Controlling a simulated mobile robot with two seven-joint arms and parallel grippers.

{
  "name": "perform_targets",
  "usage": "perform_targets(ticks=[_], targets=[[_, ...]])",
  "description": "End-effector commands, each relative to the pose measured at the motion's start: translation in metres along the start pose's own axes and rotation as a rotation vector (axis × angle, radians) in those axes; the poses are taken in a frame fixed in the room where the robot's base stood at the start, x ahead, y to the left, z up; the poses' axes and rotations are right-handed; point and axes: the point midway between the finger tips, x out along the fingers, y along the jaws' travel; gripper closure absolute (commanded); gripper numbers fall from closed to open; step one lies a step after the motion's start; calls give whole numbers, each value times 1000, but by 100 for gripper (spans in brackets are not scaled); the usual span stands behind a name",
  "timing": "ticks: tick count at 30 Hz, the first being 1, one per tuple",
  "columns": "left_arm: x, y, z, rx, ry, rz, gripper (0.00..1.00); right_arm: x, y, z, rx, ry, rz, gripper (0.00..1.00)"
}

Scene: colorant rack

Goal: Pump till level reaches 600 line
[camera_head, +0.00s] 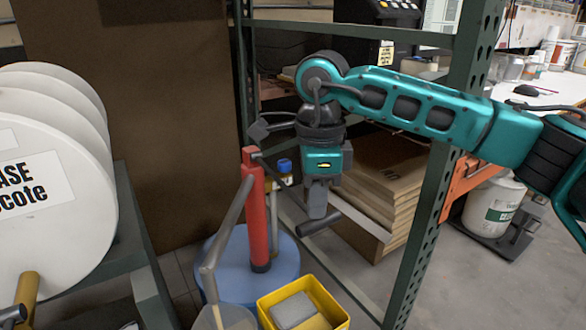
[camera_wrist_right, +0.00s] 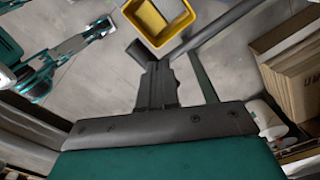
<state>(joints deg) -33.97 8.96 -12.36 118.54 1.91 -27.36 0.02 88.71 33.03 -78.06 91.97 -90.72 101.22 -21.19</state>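A red hand pump (camera_head: 258,210) stands upright on a blue drum (camera_head: 270,278). Its grey spout (camera_head: 228,228) bends down toward a clear container (camera_head: 226,317), cut off by the bottom edge. The liquid level and the 600 line cannot be read. My right gripper (camera_head: 318,212) points down beside the pump, its fingers shut on the dark crossbar of the pump handle (camera_head: 332,219). In the right wrist view, my right gripper (camera_wrist_right: 157,68) has its fingers close together at the bar. A teal and grey part of mine at the left there may be the left arm; its fingers are unclear.
A yellow bin (camera_head: 338,317) with a grey block inside stands in front of the drum. A green rack post (camera_head: 440,180) and stacked cardboard (camera_head: 390,175) are close on the right. Large white drums (camera_head: 75,165) fill the left.

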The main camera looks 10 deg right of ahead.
Motion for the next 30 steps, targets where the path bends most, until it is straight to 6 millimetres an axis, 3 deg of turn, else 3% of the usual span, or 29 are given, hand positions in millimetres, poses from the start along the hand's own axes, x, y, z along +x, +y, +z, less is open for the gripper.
perform_targets(ticks=[16,23,30], targets=[[17,0,25,-8,-1,-1,39,44,1,-1,0,4,5,100],[12,1,18,-13,0,-1,39,33,1,-1,0,5,5,100],[0,2,0,-12,1,-1,39,3,0,-1,0,3,3,100]])
